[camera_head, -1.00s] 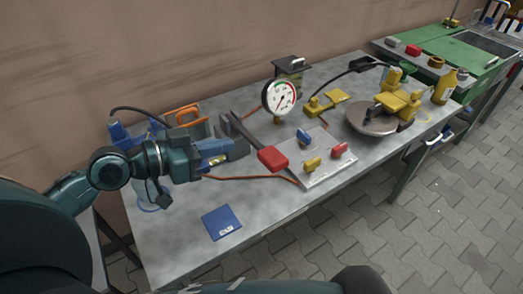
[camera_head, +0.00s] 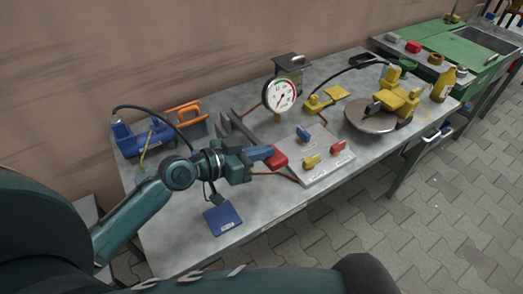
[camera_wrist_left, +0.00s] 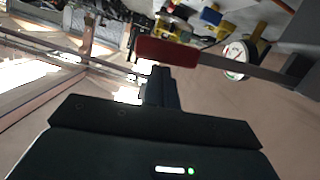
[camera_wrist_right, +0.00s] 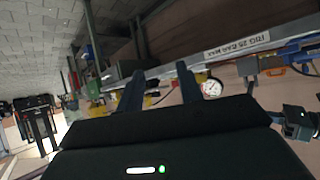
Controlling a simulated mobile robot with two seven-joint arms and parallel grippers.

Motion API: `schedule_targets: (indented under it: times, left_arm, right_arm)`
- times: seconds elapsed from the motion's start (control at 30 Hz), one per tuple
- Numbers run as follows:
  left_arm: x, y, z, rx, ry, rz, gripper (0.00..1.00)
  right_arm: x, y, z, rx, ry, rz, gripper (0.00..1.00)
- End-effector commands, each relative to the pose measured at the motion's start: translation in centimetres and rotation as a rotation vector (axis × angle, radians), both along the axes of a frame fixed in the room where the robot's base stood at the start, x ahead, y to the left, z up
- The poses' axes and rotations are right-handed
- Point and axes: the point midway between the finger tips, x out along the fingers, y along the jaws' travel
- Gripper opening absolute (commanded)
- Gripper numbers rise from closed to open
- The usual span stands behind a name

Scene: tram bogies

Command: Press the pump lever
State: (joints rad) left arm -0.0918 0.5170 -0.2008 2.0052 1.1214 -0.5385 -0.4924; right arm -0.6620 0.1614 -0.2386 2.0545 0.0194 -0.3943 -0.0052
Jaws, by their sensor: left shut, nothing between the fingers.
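The pump lever is a dark bar (camera_head: 238,130) ending in a red grip (camera_head: 280,161), low over the left edge of a pale valve plate (camera_head: 325,170). My left gripper (camera_head: 264,153) is shut and empty, its fingertips just left of the red grip in the head view; I cannot tell if they touch. In the left wrist view the red grip (camera_wrist_left: 166,51) lies just beyond the closed fingertips (camera_wrist_left: 160,72). A round pressure gauge (camera_head: 280,95) stands behind the plate. My right gripper (camera_wrist_right: 158,82) is open and empty in the right wrist view.
The plate carries blue (camera_head: 304,135), yellow (camera_head: 311,161) and red (camera_head: 338,146) handles. A blue unit (camera_head: 135,140) with a hose is at the bench's left, and a blue pad (camera_head: 222,219) lies in front. Yellow parts surround a grey disc (camera_head: 368,116) at right.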

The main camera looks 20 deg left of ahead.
Motion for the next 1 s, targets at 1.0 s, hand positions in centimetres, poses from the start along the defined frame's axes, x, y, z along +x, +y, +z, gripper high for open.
schedule_targets:
  times: [1.0]
  left_arm:
    - [-0.6, -0.7, -8.5, 0.301, -0.232, -0.002, 0.0]
  right_arm:
    - [0.3, 1.6, -2.0, 0.08, -0.059, 0.026, 0.36]
